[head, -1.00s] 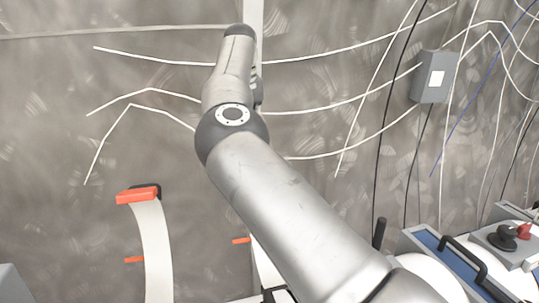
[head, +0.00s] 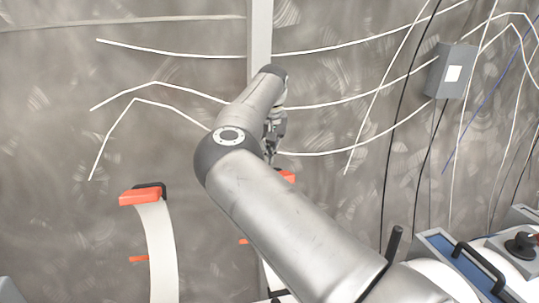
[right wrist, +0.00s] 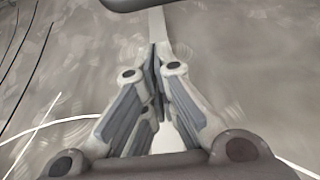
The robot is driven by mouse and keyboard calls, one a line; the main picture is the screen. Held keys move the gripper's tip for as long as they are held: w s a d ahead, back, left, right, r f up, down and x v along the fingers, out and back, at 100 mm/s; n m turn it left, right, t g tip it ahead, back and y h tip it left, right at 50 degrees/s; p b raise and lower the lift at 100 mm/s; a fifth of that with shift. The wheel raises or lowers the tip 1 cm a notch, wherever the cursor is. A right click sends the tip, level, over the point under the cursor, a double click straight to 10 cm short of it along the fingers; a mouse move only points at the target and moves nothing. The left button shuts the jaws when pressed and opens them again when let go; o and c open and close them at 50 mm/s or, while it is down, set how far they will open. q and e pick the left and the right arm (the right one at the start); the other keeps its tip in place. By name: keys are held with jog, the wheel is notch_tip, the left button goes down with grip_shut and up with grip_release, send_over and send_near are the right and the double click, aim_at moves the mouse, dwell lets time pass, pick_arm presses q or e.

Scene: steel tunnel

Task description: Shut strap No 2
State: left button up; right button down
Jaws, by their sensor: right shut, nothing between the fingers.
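Two white curved straps with orange-red ends stand in front of the wall in the head view. The left strap (head: 163,250) rises free, its orange end (head: 140,197) beside a black piece. The other strap is mostly hidden behind my right arm; only its orange end (head: 288,176) and a little white lower down show. I can read no number on either. My right gripper (head: 271,153) is shut and empty, pointing down just above and left of that second orange end. In the right wrist view its fingers (right wrist: 156,62) are together. My left gripper is not in view.
A grey box (head: 452,72) hangs on the wall at upper right, among white and dark cables. A pale vertical post (head: 259,40) stands on the wall behind my arm. Blue-and-grey equipment with a black handle (head: 478,262) is at lower right.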

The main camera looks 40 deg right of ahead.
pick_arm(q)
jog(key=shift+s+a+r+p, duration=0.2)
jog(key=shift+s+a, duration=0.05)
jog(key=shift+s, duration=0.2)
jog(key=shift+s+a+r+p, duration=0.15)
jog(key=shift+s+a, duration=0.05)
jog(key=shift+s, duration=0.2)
pick_arm(e)
jog(key=shift+s+a+r, duration=0.15)
jog(key=shift+s+a, duration=0.25)
jog(key=shift+s, duration=0.2)
jog(key=shift+s+a+r, duration=0.1)
jog(key=shift+s+a, duration=0.25)
jog(key=shift+s, duration=0.2)
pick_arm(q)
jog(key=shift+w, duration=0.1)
